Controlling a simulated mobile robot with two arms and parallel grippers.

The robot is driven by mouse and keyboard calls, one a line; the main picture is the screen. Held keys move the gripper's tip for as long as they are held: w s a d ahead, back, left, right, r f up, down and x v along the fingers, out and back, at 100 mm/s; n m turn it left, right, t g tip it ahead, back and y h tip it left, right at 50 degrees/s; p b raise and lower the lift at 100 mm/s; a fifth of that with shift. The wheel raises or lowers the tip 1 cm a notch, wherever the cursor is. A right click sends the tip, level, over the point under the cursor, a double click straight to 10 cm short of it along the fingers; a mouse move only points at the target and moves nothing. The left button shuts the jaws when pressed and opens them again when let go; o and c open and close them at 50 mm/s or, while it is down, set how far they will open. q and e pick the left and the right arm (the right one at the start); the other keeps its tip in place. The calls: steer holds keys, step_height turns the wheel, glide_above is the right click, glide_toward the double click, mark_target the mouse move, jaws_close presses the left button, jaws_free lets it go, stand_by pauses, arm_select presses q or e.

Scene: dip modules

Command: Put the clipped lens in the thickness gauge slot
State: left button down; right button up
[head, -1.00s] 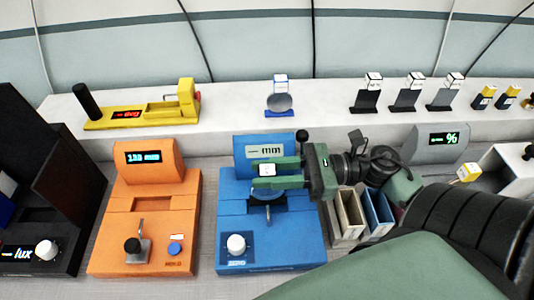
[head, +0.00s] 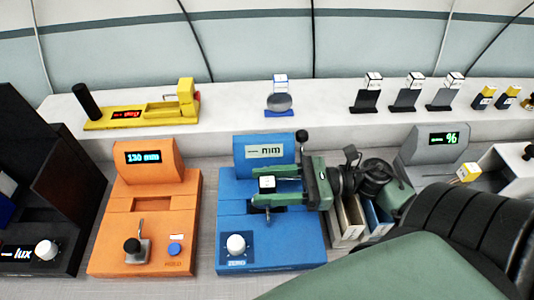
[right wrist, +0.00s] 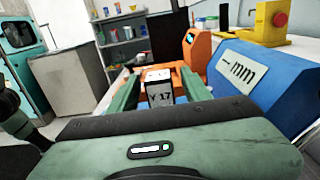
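The clipped lens (head: 267,184) has a dark clip with a white top and stands at the slot area of the blue thickness gauge (head: 232,205), whose display reads "- mm". In the right wrist view the clip (right wrist: 160,88) shows upright with dark lettering. My right gripper (head: 277,186) is over the gauge, its two green fingers on either side of the clip, apart with small gaps. It also shows in the right wrist view (right wrist: 160,78). The lens's lower part and most of the slot are hidden by the fingers. My left gripper is not in view.
An orange device (head: 145,215) stands left of the gauge, and small bins (head: 350,220) stand right. A black knob post (head: 302,138) rises beside the display.

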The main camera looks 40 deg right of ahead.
steer(key=shift+r, duration=0.15)
steer(key=shift+s+d, duration=0.1)
steer(key=shift+d, duration=0.1)
steer(key=b+v, duration=0.3)
steer(key=v, duration=0.7)
steer(key=shift+s+d+b, duration=0.15)
steer(key=shift+d+b, duration=0.1)
steer(key=shift+b, duration=0.1)
steer(key=shift+s+d, duration=0.25)
steer(key=shift+d, duration=0.15)
steer(key=shift+s, duration=0.1)
